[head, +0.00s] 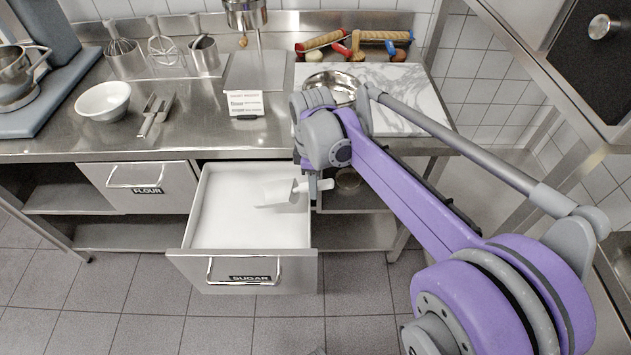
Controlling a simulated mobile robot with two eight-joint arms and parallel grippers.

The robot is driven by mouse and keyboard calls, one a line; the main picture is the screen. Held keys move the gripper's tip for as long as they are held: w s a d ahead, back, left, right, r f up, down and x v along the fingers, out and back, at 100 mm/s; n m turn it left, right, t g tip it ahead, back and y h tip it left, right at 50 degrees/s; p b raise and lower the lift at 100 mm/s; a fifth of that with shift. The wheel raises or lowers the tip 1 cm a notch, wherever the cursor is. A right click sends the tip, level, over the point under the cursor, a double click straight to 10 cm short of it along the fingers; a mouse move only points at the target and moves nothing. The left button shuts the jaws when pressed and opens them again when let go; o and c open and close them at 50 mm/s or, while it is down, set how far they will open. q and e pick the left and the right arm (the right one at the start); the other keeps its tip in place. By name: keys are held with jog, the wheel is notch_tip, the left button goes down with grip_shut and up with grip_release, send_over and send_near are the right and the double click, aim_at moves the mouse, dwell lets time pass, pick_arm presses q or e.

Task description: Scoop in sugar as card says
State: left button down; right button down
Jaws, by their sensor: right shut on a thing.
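The sugar drawer (245,272), labelled SUGAR, is pulled open and holds white sugar (225,215). A pale scoop (276,192) is in the drawer near its right wall, at or just over the sugar. Its handle points right, toward my right gripper (313,184), which is shut on it. My purple arm and grey wrist partly hide the gripper. I cannot tell whether the scoop holds sugar. The card (245,103) stands on the steel counter; its smaller print is too small to read. A metal bowl (333,82) sits behind my wrist, partly hidden. My left gripper is not in view.
The flour drawer (140,187) is shut, left of the sugar drawer. A white bowl (103,101), metal utensils (155,113) and whisks (162,48) are on the counter. A marble slab (400,95) lies right, with rolling pins (320,40) behind. A steel rack stands far right.

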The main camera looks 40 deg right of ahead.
aim_at(296, 193)
jog(key=shift+w+a+f+b, duration=0.15)
jog(key=shift+f+b, duration=0.5)
jog(key=shift+f, duration=0.4)
jog(key=shift+w+a+f+b, duration=0.2)
jog(key=shift+f+b, duration=0.5)
jog(key=shift+f, duration=0.3)
jog(key=shift+w+a+f+b, duration=0.15)
jog(key=shift+f+b, duration=0.5)
jog(key=shift+f, duration=0.4)
jog(key=shift+f, duration=0.3)
jog(key=shift+w+a, duration=0.1)
jog(key=shift+w+a+r, duration=0.1)
jog(key=shift+w+a, duration=0.25)
jog(key=shift+a, duration=0.05)
jog(key=shift+w+a, duration=0.35)
jog(key=shift+a, duration=0.05)
